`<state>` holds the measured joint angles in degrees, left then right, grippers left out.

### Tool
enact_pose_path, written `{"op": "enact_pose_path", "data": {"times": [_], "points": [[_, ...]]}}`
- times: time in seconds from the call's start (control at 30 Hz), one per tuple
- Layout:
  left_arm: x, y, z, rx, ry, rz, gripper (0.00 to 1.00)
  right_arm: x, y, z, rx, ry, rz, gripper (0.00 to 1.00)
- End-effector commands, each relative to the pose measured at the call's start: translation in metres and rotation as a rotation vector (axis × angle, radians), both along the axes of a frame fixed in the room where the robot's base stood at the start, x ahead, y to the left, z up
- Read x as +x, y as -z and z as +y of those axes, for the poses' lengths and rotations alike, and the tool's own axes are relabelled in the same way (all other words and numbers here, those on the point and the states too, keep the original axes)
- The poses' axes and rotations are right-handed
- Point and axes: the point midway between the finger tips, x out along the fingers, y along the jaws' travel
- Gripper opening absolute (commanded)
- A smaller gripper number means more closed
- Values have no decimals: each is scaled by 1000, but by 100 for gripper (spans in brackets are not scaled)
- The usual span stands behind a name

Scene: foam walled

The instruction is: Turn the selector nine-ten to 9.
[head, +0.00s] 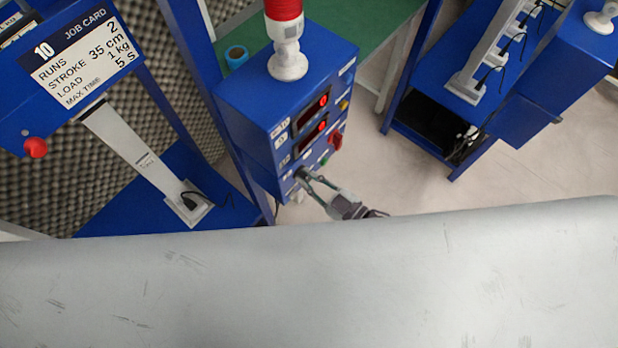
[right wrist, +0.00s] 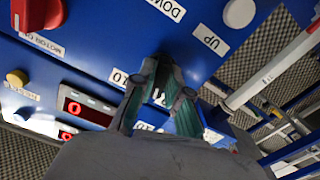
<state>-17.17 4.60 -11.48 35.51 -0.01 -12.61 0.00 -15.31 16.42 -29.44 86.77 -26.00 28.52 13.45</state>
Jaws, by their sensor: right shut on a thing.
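The blue control box (head: 285,85) stands left of centre in the head view. My right gripper (head: 305,177) reaches its front face low down, by the left edge. Its two fingers are closed on a small dark knob, which I take to be the selector nine-ten. In the right wrist view the fingertips (right wrist: 168,68) meet at this knob on the blue panel, with labels reading 10 and other numbers beside and between the fingers. The fingers cover most of the knob, so I cannot tell which way it points. My left gripper is out of view.
The panel also carries two lit red displays (head: 312,110), a red rotary switch (head: 335,138), a yellow button (right wrist: 17,78) and a white button (right wrist: 239,12). A job card (head: 85,55) headed 10 hangs at upper left. A red beacon (head: 284,12) tops the box.

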Motion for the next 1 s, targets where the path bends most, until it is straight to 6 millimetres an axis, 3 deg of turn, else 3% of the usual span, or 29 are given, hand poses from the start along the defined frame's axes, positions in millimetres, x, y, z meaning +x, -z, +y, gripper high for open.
{"op": "enact_pose_path", "data": {"times": [0.4,1.0], "points": [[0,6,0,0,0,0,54,0,0,0,-154,0,-154,0],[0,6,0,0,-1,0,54,0,0,0,-185,-1,-185,0]]}}
